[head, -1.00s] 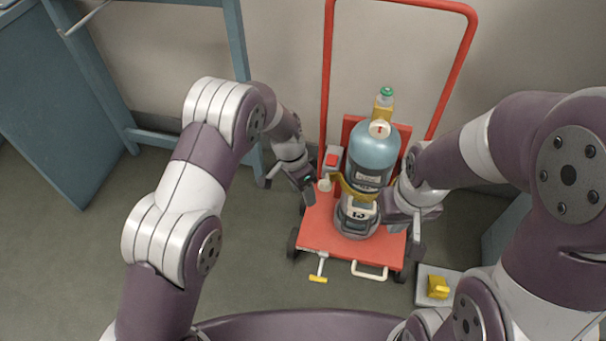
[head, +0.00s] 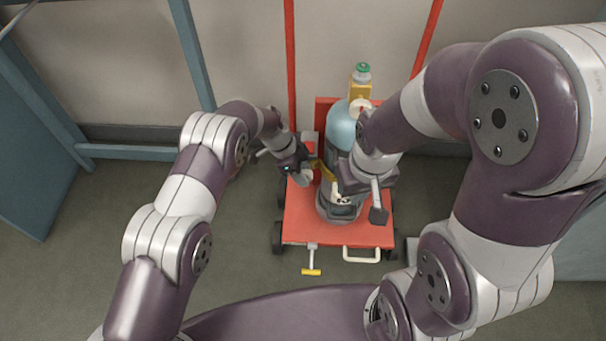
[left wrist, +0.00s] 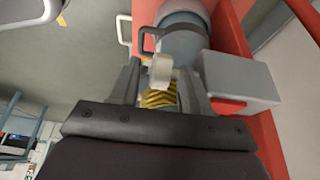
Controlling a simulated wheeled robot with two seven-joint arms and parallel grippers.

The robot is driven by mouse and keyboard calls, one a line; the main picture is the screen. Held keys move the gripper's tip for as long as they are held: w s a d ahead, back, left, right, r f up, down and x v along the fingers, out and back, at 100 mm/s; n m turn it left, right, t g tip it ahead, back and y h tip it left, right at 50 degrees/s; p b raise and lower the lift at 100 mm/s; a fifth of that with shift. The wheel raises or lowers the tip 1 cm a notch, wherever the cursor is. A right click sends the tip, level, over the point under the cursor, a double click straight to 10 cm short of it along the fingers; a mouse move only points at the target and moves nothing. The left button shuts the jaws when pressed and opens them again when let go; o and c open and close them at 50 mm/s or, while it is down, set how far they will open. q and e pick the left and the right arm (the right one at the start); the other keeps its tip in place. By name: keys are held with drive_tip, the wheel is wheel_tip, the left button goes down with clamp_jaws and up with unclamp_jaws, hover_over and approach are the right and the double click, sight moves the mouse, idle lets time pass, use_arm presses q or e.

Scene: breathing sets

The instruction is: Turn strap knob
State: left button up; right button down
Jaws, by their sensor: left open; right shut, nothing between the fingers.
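A blue cylinder (head: 342,128) stands on a red trolley (head: 300,228), held by a yellow strap (head: 325,172). The strap also shows in the left wrist view (left wrist: 158,98). The pale round strap knob (left wrist: 160,71) shows there between the two fingers of my open left gripper (left wrist: 160,84); I cannot tell whether they touch it. In the head view my left gripper (head: 303,172) is at the cylinder's left side and largely hides the knob. My right gripper (head: 378,214) is shut and empty, in front of the cylinder's right side, covering part of it.
A grey box (left wrist: 240,80) sits close beside the left gripper's finger. A grey device (head: 340,207) stands at the cylinder's foot. A yellow T-handle (head: 311,271) and a pale loop handle (head: 361,255) stick out at the trolley's front. Floor is clear at left.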

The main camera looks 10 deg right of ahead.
use_arm(q)
drive_tip(key=shift+d+f, duration=0.2)
drive_tip(key=shift+f, duration=0.25)
